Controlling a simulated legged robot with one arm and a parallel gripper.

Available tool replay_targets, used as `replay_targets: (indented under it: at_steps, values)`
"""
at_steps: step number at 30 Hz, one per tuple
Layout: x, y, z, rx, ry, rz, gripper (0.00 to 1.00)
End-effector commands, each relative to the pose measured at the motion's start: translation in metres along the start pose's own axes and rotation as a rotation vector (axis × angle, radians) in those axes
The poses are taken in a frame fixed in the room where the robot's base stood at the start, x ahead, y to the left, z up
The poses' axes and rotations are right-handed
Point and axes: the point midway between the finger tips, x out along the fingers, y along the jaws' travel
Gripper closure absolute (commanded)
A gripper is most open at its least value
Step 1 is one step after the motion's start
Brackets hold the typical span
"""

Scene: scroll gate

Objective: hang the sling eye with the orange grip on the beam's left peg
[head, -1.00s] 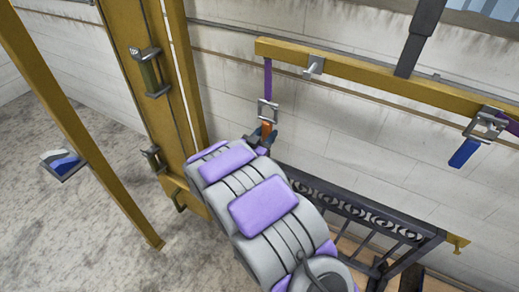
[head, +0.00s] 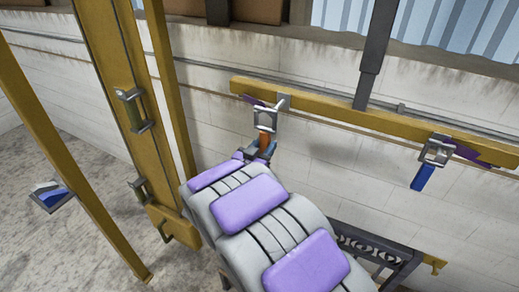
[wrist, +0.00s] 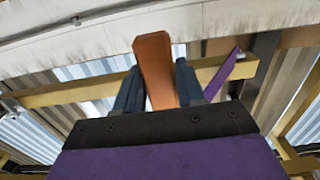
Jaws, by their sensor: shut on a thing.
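My gripper (head: 260,150) is shut on the orange grip (head: 264,139) and holds it upright. The wrist view shows the orange grip (wrist: 155,70) between my two dark blue fingers. The metal sling eye (head: 265,118) sits above the grip, close under the left end of the yellow beam (head: 340,113). The left peg (head: 283,101) sticks out of the beam at the eye's upper right. I cannot tell whether the peg is inside the eye or they touch. A purple strap (wrist: 232,72) shows in the wrist view, right of my fingers.
A second metal eye (head: 437,151) with a blue grip (head: 423,177) hangs at the beam's right part. A yellow post (head: 125,110) with brackets stands left of my arm. A dark railing (head: 375,245) lies low on the right. A grey hanger bar (head: 375,50) holds the beam.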

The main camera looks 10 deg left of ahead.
Motion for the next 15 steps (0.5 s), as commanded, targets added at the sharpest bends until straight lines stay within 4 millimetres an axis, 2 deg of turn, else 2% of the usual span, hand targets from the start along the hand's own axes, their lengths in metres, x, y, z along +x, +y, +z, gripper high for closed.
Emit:
replay_targets:
  at_steps: [15]
  values:
    - [0.022,-0.003,0.002,-0.002,0.001,0.001,0.98]
